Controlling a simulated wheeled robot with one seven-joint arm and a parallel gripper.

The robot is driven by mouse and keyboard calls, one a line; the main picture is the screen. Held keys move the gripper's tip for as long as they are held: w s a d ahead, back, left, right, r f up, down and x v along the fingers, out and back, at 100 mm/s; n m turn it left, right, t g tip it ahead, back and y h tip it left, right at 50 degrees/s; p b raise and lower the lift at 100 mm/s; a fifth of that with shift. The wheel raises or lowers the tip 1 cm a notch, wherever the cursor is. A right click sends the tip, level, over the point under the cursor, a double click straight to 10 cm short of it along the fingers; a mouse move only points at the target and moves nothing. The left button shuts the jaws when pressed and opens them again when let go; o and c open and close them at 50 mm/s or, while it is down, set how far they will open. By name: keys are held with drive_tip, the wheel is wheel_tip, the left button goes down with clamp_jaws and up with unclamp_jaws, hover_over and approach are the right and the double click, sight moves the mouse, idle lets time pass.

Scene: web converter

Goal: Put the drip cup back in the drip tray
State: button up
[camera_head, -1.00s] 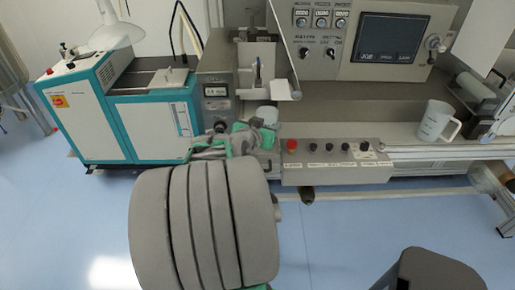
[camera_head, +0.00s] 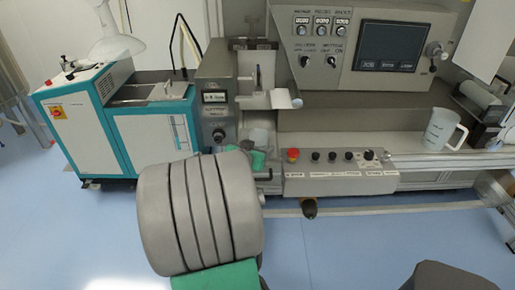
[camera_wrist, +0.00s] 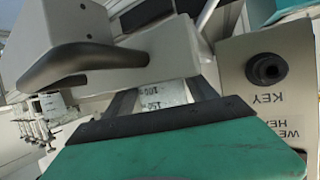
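A small pale translucent cup, which I take as the drip cup (camera_head: 260,137), is at the machine's front, left of the red button. My gripper (camera_wrist: 164,98) has its two dark fingers on either side of it in the wrist view; the cup (camera_wrist: 165,92) shows measuring marks there and fills the gap between them. The gripper appears shut on it, though the contact is partly hidden. In the head view my arm hides most of the gripper. I cannot clearly make out the drip tray.
A larger measuring jug (camera_head: 442,130) stands on the shelf at the right. A control panel with a red button (camera_head: 293,155) juts out at the front. A white and teal cabinet (camera_head: 80,130) stands at the left. In the wrist view a dark handle (camera_wrist: 75,63) is close by.

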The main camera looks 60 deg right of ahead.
drive_tip(key=shift+o, duration=1.1)
drive_tip(key=shift+r, duration=0.15)
drive_tip(key=shift+w+a+r, duration=0.1)
drive_tip(key=shift+a+r, duration=0.05)
drive_tip(key=shift+a, duration=0.15)
drive_tip(key=v, duration=1.1)
drive_tip(key=w+a+f+n+t+y, duration=0.2)
drive_tip(key=w+a+f+n+y, duration=0.1)
drive_tip(key=w+a, duration=0.3)
drive_tip(key=w+a+f+n+t+y, duration=0.1)
drive_tip(key=w+a+f+n+y, duration=0.25)
drive_tip(key=a, duration=0.45)
drive_tip(key=a+f+n+g+y, duration=0.1)
drive_tip(key=a+n+y, duration=0.6)
drive_tip(key=a, duration=1.7)
drive_tip(key=n, duration=0.4)
drive_tip(key=shift+f, duration=0.2)
